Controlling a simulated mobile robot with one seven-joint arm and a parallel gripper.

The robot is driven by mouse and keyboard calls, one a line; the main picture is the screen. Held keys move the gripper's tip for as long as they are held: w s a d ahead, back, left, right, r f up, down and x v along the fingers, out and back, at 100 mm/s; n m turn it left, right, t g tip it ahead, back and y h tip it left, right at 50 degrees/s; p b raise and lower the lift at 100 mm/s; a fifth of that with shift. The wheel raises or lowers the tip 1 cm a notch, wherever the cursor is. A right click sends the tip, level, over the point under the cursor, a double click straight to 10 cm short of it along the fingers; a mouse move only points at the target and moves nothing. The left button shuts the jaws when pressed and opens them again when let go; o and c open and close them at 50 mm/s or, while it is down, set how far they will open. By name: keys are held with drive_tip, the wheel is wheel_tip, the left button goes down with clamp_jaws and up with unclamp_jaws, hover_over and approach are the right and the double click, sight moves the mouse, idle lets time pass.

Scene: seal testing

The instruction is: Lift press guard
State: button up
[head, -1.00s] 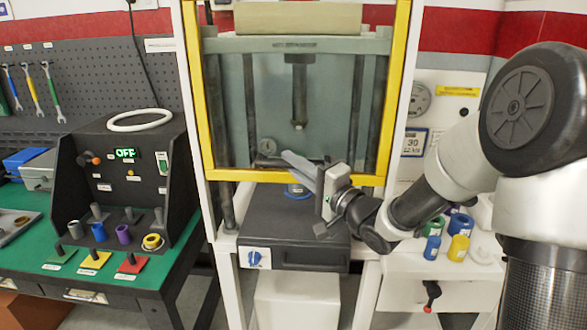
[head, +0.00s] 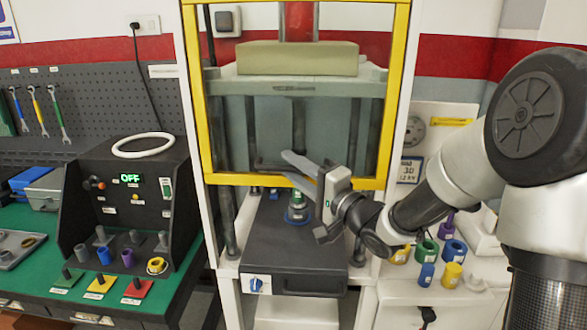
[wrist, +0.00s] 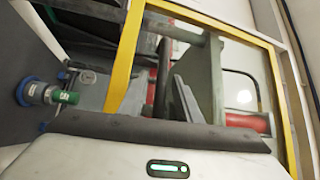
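The press guard is a yellow frame (head: 222,178) with a clear panel, raised in front of the press. Its bottom bar is above the black press base (head: 300,245), leaving a gap. My gripper (head: 300,172) is at the bottom bar, right of its middle, with grey fingers angled up and left across it. In the wrist view the yellow bar (wrist: 124,65) runs down to my gripper's dark edge. Whether the fingers grip the bar or only bear on it is unclear. A green and blue part (head: 297,205) stands on the base below the bar.
A dark control box (head: 130,215) with a green OFF display stands at the left on a green bench. Several coloured rings and cylinders (head: 453,272) lie on a white surface at the right, below my arm. White posts flank the press.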

drive_tip(key=v, duration=1.7)
drive_tip(key=shift+s+b, duration=0.25)
drive_tip(key=shift+b, duration=0.05)
drive_tip(key=shift+w+f, duration=0.1)
